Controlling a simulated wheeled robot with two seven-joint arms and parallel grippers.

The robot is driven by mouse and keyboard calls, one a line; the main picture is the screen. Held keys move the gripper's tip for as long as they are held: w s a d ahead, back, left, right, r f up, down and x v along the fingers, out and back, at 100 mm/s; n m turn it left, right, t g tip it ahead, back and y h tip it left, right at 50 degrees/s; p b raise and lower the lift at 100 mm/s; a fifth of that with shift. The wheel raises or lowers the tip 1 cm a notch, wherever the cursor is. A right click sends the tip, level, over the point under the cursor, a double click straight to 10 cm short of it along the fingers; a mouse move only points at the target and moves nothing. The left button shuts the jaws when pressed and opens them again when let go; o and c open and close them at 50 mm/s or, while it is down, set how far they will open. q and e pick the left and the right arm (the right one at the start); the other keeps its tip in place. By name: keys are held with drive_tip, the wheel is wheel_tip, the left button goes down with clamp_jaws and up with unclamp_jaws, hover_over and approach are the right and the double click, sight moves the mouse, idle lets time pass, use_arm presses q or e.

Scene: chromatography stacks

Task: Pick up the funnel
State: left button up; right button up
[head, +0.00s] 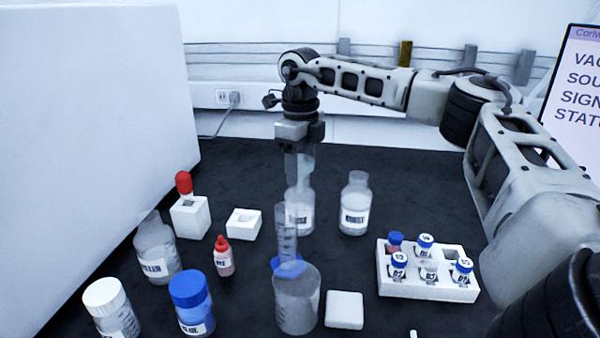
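A clear, see-through piece that looks like the funnel (306,168) stands at the mouth of a labelled glass bottle (300,212) in the middle of the table. Its outline is faint, and its upper part is partly hidden by my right gripper (298,170). My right gripper comes down from above, with its fingers pointing down at the funnel. A grey finger overlaps the funnel's left side in the picture. I cannot tell whether the fingers touch it or are closed on it. My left gripper is not in view.
A graduated cylinder (286,232) with a blue base and a beaker (297,305) stand in front of the bottle. Another bottle (354,208) stands close on its right. A white vial rack (428,285) is at the right. Several bottles stand at left beside a big white box (95,140).

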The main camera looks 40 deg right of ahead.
drive_tip(key=shift+c, duration=1)
drive_tip(key=shift+r, duration=0.15)
